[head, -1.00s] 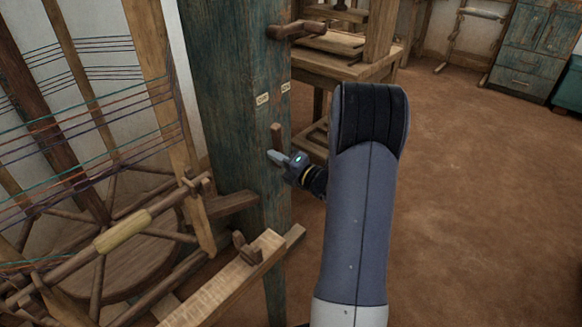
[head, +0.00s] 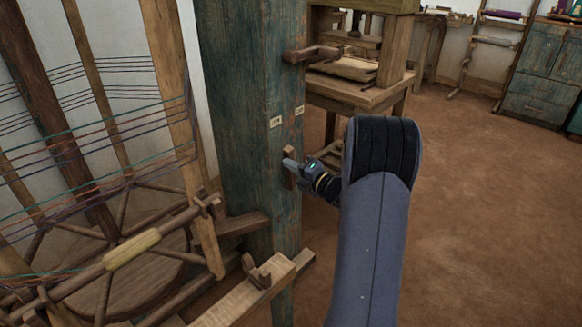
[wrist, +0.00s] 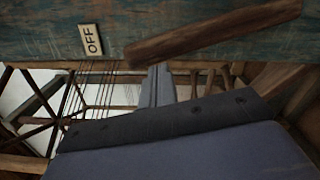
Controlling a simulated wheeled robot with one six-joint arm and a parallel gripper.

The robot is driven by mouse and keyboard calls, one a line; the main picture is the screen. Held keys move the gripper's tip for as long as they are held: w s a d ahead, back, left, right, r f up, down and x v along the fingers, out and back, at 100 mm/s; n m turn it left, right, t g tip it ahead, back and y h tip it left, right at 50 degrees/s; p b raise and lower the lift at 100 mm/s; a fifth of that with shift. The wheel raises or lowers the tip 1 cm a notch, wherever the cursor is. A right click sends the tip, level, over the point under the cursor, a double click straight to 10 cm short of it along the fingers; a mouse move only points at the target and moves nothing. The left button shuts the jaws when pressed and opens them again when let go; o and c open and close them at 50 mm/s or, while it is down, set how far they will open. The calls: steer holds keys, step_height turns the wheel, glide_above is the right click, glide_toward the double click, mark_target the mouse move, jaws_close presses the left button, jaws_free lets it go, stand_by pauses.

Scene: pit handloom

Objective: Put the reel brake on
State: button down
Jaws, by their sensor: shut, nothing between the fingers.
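A short wooden lever (head: 288,165) stands on the blue-green post, leaning slightly left; I take it for the reel brake. In the wrist view the lever (wrist: 215,32) slants across the post, its free end towards a plate marked OFF (wrist: 91,39). The left label plate (head: 276,122) is just above the lever in the head view, with a second plate (head: 299,110) to its right, too small to read.
The post (head: 245,110) carries another wooden handle (head: 312,53) higher up. The reel with coloured threads (head: 85,130) stands left of the post, and a wooden beam (head: 240,300) lies below. A wooden bench (head: 365,90) stands behind. The floor (head: 480,200) on the right is clear.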

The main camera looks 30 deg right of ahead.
steer(key=w+d+r+m+p, duration=0.1)
steer(key=w+d+m+p, duration=0.2)
steer(key=d, duration=0.6)
steer(key=shift+r+m, duration=0.2)
steer(key=shift+m, duration=1)
steer(key=shift+w+d, duration=0.1)
